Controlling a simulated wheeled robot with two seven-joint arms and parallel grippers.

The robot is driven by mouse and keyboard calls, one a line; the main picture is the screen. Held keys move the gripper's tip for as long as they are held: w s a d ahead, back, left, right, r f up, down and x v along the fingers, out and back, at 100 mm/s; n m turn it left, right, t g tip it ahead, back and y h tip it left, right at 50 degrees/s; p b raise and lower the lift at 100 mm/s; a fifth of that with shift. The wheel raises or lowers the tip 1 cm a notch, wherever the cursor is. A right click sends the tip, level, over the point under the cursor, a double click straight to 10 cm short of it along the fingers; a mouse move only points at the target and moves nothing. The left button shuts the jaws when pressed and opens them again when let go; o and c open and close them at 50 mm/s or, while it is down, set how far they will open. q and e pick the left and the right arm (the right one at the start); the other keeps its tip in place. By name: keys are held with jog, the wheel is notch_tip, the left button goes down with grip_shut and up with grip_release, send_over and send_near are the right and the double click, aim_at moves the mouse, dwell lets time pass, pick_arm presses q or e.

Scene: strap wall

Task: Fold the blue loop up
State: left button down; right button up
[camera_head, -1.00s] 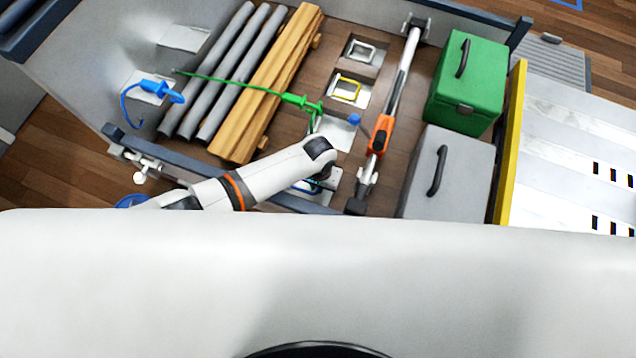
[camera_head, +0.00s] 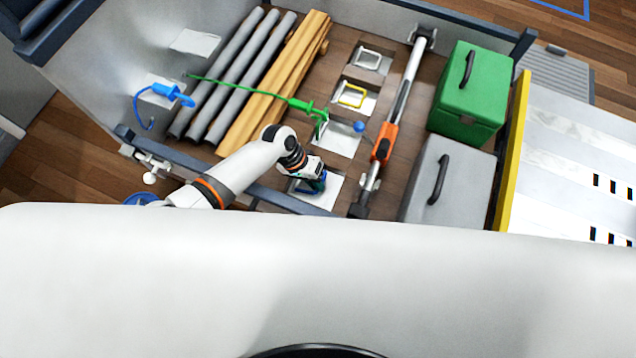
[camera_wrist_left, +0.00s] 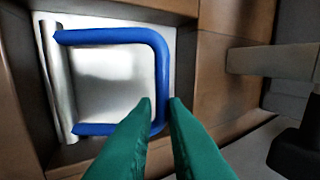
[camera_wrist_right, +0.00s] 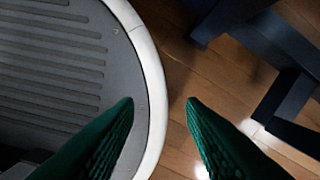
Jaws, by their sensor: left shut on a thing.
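The blue loop (camera_wrist_left: 163,62) is a squared U-shaped bar over a shiny metal plate (camera_wrist_left: 100,75) in a wooden recess. Its two ends meet a silver rod (camera_wrist_left: 57,85) at the left of the left wrist view. My left gripper (camera_wrist_left: 160,103) has its green fingers on either side of the loop's crossbar and is shut on it. In the head view my left gripper (camera_head: 318,186) is low over the nearest plate (camera_head: 328,198) and hides most of the loop. My right gripper (camera_wrist_right: 160,103) is open and empty above the floor.
A yellow loop (camera_head: 353,96) and a silver loop (camera_head: 368,57) sit farther back. A green strap (camera_head: 250,92) crosses grey pipes and timber. An orange-and-grey bar (camera_head: 384,142) stands right of the plates, beside a grey case (camera_head: 465,190) and a green case (camera_head: 480,85).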

pick_arm(q)
jog(key=shift+w+a+r+g+h+b, duration=0.1)
jog(key=shift+a+r+g+h+b, duration=0.3)
jog(key=shift+h, duration=0.3)
jog(key=shift+d+r, duration=0.1)
